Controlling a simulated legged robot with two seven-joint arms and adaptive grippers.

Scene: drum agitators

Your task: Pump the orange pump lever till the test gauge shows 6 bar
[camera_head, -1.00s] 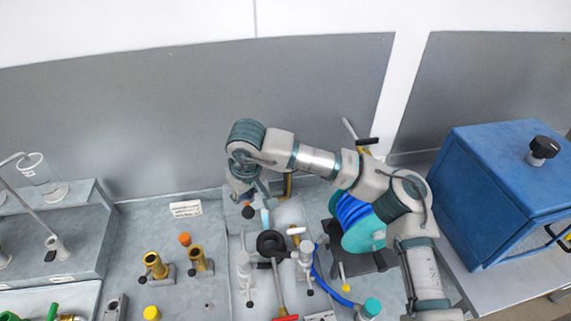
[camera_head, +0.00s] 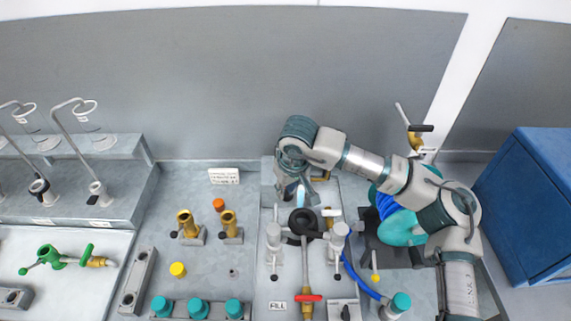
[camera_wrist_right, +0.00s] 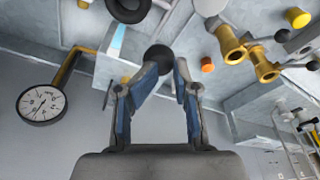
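My right gripper (camera_wrist_right: 165,68) has its fingers closed in around a black ball knob (camera_wrist_right: 157,56), which appears to be the pump lever's end. The orange part of the lever is mostly hidden by the knob and fingers. In the head view, my right gripper (camera_head: 292,188) is over the back of the grey pump panel, behind a black round fitting (camera_head: 302,221). The white-faced test gauge (camera_wrist_right: 41,103) hangs on a brass pipe at the left of the right wrist view. Its needle is too small to read surely. My left gripper is out of view.
Two brass fittings (camera_head: 187,222) stand left of the panel, near an orange cap (camera_head: 218,204). A red-handled valve (camera_head: 308,298) is at the panel's front. A hose reel (camera_head: 401,226) and blue cabinet (camera_head: 530,205) are on the right.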

